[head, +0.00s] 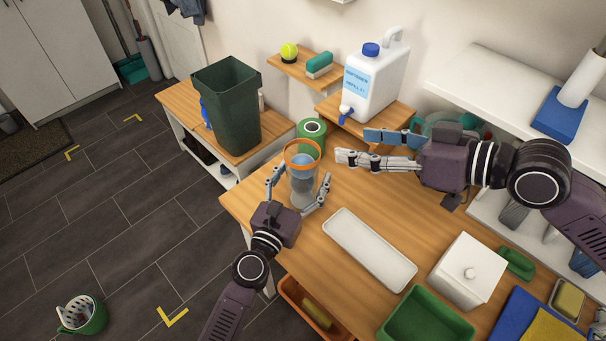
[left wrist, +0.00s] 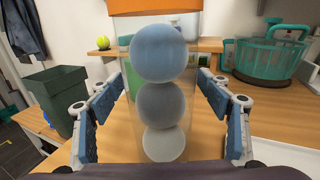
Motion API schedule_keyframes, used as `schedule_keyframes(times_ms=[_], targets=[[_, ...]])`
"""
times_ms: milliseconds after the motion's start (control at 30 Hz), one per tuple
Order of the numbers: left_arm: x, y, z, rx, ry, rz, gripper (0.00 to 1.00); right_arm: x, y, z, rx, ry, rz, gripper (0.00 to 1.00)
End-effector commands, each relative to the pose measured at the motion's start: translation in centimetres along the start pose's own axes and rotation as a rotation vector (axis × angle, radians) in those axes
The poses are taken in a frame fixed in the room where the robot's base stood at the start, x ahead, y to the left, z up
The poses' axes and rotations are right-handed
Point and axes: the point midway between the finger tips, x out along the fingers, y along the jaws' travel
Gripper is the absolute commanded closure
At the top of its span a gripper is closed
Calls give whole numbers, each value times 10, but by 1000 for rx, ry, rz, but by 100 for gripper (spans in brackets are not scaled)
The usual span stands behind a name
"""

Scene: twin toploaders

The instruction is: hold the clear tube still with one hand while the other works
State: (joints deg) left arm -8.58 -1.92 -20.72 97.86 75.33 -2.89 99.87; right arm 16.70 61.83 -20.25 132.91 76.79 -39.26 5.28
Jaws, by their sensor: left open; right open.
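The clear tube (head: 302,184) with an orange rim (head: 303,153) stands upright near the left end of the wooden table. It holds a stack of balls: in the left wrist view a blue one (left wrist: 164,52) is on top, a grey-blue one (left wrist: 164,105) in the middle and a pale grey one (left wrist: 164,144) below. My left gripper (head: 299,177) is open with one finger on each side of the tube; in the left wrist view both fingers show a gap to its wall. My right gripper (head: 353,147) is open and empty, right of the tube near rim height.
A green can (head: 312,132) stands just behind the tube. A white jug (head: 372,83) with a blue tap sits on a raised shelf behind. A white tray (head: 368,250), a white lidded box (head: 467,270) and a green bin (head: 425,318) lie to the front right. A dark green bin (head: 232,105) stands left.

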Motion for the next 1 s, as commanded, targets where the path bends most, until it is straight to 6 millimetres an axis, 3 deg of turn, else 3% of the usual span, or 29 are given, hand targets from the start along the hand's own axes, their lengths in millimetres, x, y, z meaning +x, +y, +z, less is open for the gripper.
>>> schedule_keyframes(times_ms=[167, 733, 1000], targets=[[-9, 0, -1, 2, 1, 0, 29, 0, 0, 0, 0, 0, 0, 40], [-102, 0, -1, 4, 3, -2, 29, 0, 0, 0, 0, 0, 0, 40], [-120, 0, 0, 1, 0, 0, 29, 0, 0, 0, 0, 0, 0, 40]])
